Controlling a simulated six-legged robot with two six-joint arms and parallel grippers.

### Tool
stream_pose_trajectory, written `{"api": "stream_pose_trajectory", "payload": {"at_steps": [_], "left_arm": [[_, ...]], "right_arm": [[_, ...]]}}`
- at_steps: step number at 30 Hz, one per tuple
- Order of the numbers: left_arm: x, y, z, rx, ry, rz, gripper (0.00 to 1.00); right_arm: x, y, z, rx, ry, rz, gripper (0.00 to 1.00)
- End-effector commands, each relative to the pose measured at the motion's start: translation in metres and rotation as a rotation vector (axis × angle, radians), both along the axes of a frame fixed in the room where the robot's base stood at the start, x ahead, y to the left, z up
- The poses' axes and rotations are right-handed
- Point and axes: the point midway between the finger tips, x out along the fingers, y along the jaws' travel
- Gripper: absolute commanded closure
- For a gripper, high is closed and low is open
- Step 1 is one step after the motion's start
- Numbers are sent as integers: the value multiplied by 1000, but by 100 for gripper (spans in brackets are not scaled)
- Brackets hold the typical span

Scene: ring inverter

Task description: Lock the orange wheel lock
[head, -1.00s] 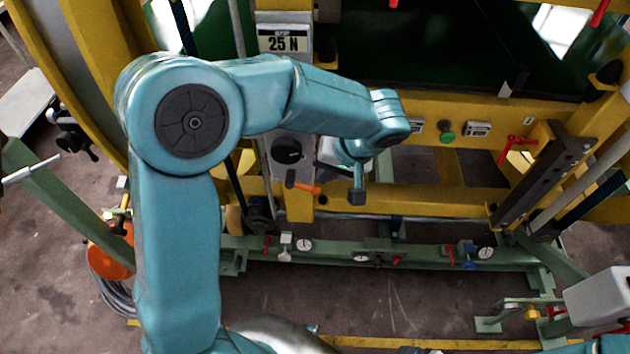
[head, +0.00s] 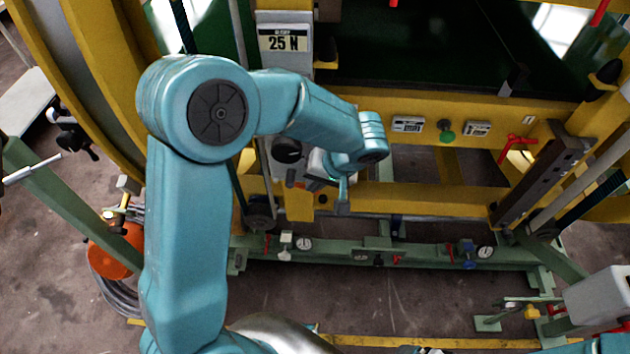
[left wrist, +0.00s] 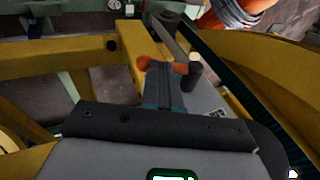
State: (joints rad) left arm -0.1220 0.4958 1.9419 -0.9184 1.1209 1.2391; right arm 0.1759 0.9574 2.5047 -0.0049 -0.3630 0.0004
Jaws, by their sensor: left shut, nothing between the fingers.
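The orange wheel lock handle shows in the left wrist view (left wrist: 180,67), mounted by the yellow frame beside a dark cylindrical knob. My left gripper (left wrist: 164,70) is shut and empty. Its fingers lie in front of the handle in this view, with orange showing on both sides of them. I cannot tell whether they touch it. In the head view the handle is hidden behind my left wrist and gripper, at the lower end of the grey panel. My right gripper is not in view.
A black rotary knob (head: 287,150) is on the panel just left of my wrist. A "25 N" label (head: 284,42) is above. A green button (head: 446,137) and a red handle (head: 516,147) are to the right. A green rail (head: 330,256) with gauges runs below.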

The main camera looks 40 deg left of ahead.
Motion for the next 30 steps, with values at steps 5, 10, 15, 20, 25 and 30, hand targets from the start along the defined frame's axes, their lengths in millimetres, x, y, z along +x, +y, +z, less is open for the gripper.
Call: {"api": "stream_pose_trajectory", "payload": {"at_steps": [5,10,15,20,25,30], "left_arm": [[1,-1,-4,33,19,-2,100],[1,-2,-8,75,46,-2,100],[2,-3,-17,158,96,-4,100],[2,-3,-27,282,171,-4,100],[1,-1,-35,328,198,0,100],[0,2,-44,325,198,-1,100]], "right_arm": [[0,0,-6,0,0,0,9],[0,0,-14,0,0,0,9],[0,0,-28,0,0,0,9],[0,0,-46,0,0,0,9],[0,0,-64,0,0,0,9],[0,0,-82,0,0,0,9]]}}
